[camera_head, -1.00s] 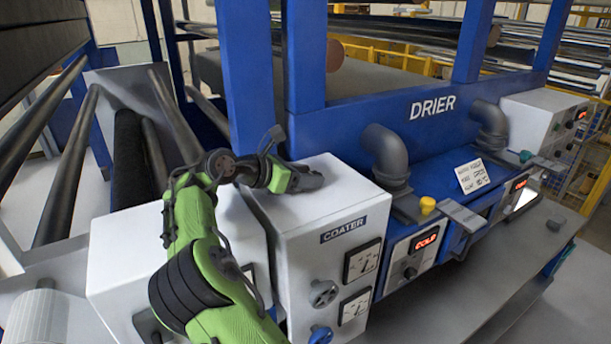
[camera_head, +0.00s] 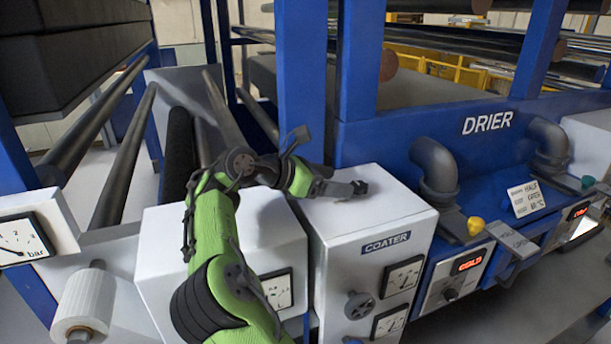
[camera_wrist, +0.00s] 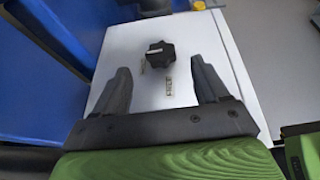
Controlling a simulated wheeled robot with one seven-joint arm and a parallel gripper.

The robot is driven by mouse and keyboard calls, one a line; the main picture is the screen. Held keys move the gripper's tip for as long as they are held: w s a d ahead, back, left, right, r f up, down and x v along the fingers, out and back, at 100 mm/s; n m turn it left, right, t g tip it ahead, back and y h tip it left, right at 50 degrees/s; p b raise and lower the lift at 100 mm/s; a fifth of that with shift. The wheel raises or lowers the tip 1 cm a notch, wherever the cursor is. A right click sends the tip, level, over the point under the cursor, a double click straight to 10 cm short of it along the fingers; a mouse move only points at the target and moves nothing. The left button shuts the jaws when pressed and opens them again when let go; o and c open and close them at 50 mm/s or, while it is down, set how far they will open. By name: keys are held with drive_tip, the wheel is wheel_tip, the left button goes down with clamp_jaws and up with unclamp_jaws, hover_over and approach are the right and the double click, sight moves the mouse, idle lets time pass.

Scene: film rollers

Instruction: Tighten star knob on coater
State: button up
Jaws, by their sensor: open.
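The coater (camera_head: 330,245) is a white box with a "COATER" label, right of the middle in the head view. A black star knob (camera_wrist: 157,57) stands on its white top, ahead in the wrist view. In the head view a dark shape on the coater's top, at my fingers' end, seems to be this knob (camera_head: 360,187). My gripper (camera_wrist: 162,76) is open, one finger on each side of the knob's line, with the knob around or just beyond the fingertips.
A grey handwheel (camera_head: 359,305) and dial gauges (camera_head: 403,277) are on the coater's front. The blue drier (camera_head: 400,150) with its grey elbow pipe (camera_head: 435,168) stands at the right. Dark rollers (camera_head: 115,150) and a pressure gauge (camera_head: 22,238) are at the left.

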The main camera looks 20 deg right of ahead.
drive_tip(key=v, duration=1)
drive_tip(key=shift+a+r, duration=0.1)
drive_tip(key=shift+a, duration=0.05)
